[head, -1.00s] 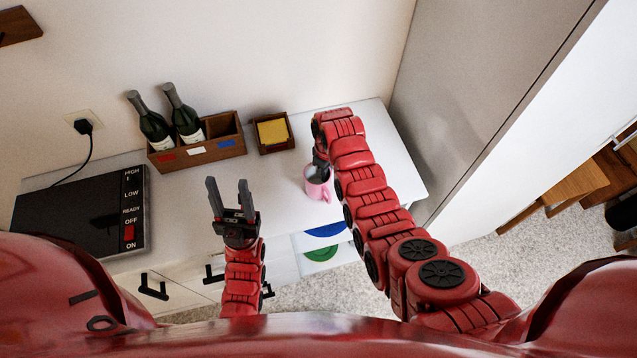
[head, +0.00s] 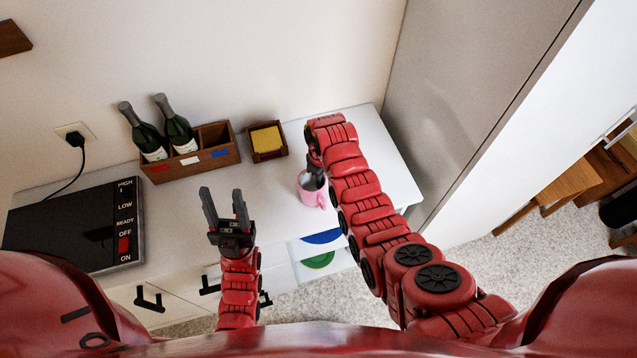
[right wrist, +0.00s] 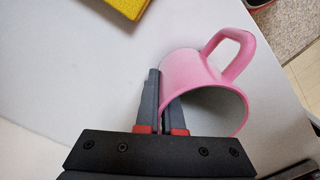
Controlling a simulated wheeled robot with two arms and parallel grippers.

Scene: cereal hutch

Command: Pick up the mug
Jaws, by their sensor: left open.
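The pink mug (head: 312,193) is at the right part of the white counter in the head view. It also shows in the right wrist view (right wrist: 190,72), its open rim toward the camera and its handle at upper right. My right gripper (head: 315,175) is at the mug's rim. In the right wrist view its fingers (right wrist: 163,103) are close together with the mug's wall between them, one outside and one inside. I cannot tell whether the mug is clear of the counter. My left gripper (head: 225,208) is open and empty, in front of the counter's middle.
A wooden box (head: 192,160) with two bottles and a small wooden tray (head: 267,143) with a yellow item stand at the back of the counter (head: 270,190). A black hot plate (head: 80,230) is at left. A tall grey panel (head: 470,110) rises at right.

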